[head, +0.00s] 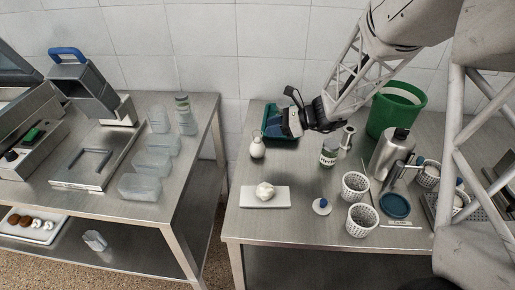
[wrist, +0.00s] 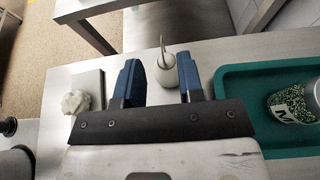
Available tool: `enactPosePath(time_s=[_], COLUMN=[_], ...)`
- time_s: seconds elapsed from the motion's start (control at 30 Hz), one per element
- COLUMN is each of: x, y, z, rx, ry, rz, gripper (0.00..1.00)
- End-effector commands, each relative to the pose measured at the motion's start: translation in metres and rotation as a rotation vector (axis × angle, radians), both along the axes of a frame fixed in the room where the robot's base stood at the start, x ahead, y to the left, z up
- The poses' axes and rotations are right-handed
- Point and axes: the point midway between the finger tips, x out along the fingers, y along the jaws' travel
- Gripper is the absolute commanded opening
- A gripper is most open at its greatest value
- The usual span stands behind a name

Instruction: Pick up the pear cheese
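The pear cheese (head: 257,149) is a small, pale, pear-shaped piece with a thin neck. It stands upright on the right-hand metal table, in front of the teal tray. In the wrist view the pear cheese (wrist: 166,74) shows between my two blue fingers, beyond their tips, with a thin stem on top. My gripper (head: 289,123) is above the tray area, to the right of and higher than the cheese in the head view. In the wrist view my gripper (wrist: 160,68) is open, with nothing held between the fingers.
A white lump (head: 265,190) sits on a pale board (head: 250,203). The teal tray (wrist: 229,112) holds a green-labelled jar (wrist: 290,105). A labelled jar (head: 328,155), perforated cups (head: 355,187), a metal bottle (head: 390,155) and a green bucket (head: 400,105) stand to the right.

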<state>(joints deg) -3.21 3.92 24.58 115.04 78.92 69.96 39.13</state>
Motion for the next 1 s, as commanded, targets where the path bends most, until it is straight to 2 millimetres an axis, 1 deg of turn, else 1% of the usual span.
enactPosePath(time_s=[0.13, 0.23, 0.5, 0.63, 0.77, 1.0], x=[0.0, 0.0, 0.002, 0.002, 0.002, 0.002], y=[0.003, 0.008, 0.034, 0.043, 0.048, 0.048], z=[-0.001, -0.003, -0.014, -0.018, -0.02, -0.02], rx=[0.0, 0.0, 0.0, 0.0, 0.0, 0.0], ry=[0.0, 0.001, 0.002, 0.001, 0.0, 0.0], rz=[0.001, 0.002, 0.001, 0.001, 0.001, 0.0], gripper=[0.35, 0.35, 0.35, 0.35, 0.35, 0.35])
